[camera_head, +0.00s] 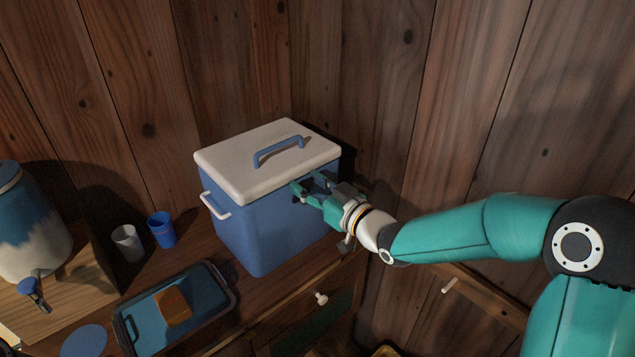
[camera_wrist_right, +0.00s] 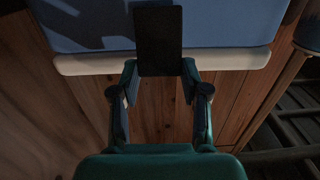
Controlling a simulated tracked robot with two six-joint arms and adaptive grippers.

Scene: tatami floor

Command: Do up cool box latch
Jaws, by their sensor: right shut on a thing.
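The cool box (camera_head: 262,222) is blue with a white lid (camera_head: 255,160) and a blue top handle (camera_head: 279,150). It stands upright with the lid down. My right gripper (camera_head: 312,190) is at its right-hand face, just under the lid's edge, and hides the latch there in the head view. In the right wrist view a dark, flat latch plate (camera_wrist_right: 158,40) lies across the white lid rim (camera_wrist_right: 225,60) and the blue wall (camera_wrist_right: 235,25). The right gripper's fingers (camera_wrist_right: 160,72) are shut on its end. Whether the latch is fastened I cannot tell. My left gripper is not in view.
Left of the box are a white cup (camera_head: 128,243), a blue cup (camera_head: 162,229), a tray (camera_head: 127,322) with a brown block (camera_head: 173,306), and a drink dispenser (camera_head: 32,225). A drawer knob (camera_head: 321,298) sticks out below. Wooden walls stand close behind.

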